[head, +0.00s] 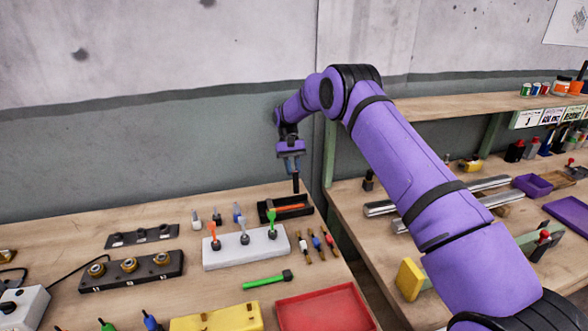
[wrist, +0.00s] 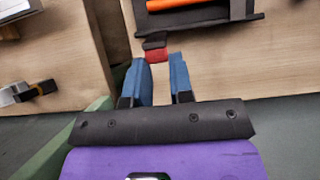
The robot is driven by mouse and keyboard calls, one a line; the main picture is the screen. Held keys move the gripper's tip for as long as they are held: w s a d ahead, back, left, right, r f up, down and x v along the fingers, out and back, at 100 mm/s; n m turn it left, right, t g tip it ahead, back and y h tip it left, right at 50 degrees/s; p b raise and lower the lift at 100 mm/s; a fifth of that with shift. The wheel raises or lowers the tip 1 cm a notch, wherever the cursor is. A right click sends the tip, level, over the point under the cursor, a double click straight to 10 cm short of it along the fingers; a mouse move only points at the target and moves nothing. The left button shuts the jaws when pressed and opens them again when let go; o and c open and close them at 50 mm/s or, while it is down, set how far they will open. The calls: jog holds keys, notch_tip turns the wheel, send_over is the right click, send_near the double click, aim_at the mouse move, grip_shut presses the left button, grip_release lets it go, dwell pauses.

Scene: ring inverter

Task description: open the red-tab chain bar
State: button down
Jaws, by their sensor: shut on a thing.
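My gripper (head: 291,158) is above the right end of a black tray (head: 262,214) on the left bench. Its blue fingers show in the wrist view (wrist: 160,72), shut on the red tab (wrist: 157,55) of the chain bar. The tab lies between the fingertips, nearer the left one. A short dark part of the bar (wrist: 153,43) shows beyond the tab, by the tray's edge. In the head view a dark upright piece (head: 295,183) below the fingers appears to be this bar. Its lower end is hard to make out. An orange-handled tool (head: 287,208) lies in the tray.
A white block (head: 245,250) with coloured tools stands in front of the tray. Several small tools (head: 316,243) lie at its right. A red tray (head: 325,310) and green-handled tool (head: 265,281) are nearer. Metal rods (head: 380,208) lie on the right bench. The wall is behind.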

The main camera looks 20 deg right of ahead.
jog(key=shift+f, duration=0.4)
jog(key=c, duration=1)
grip_release()
jog(key=shift+w+f, duration=0.1)
jog(key=s+r, duration=0.2)
jog(key=s, duration=0.6)
jog(key=s+r, duration=0.3)
jog(key=s, duration=0.5)
jog(key=shift+r, duration=0.15)
